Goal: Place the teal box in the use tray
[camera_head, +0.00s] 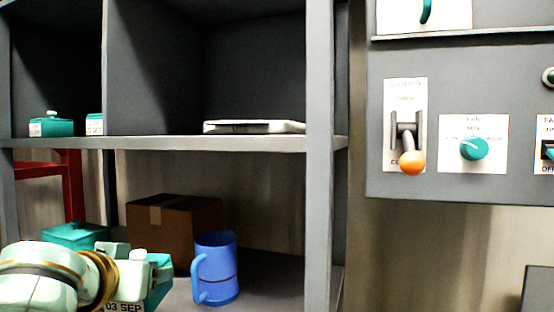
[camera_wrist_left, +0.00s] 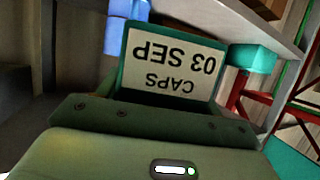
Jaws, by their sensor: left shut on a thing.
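My left gripper (camera_head: 140,262) is shut on a teal box (camera_head: 158,290) at the lower left of the head view. The box's white label reads "03 SEP"; the left wrist view shows the held teal box (camera_wrist_left: 170,62) with "CAPS 03 SEP" upside down. The gripper hides part of the box. A flat pale tray (camera_head: 254,127) lies on the middle shelf; I cannot read any marking that names it the use tray. My right gripper is not in view.
Two labelled teal boxes stand left on the middle shelf (camera_head: 200,143), one a lidded box (camera_head: 51,126). Below are another teal box (camera_head: 75,234), a cardboard box (camera_head: 172,230) and a blue mug (camera_head: 215,268). A control panel (camera_head: 460,90) with an orange-knobbed lever is at right.

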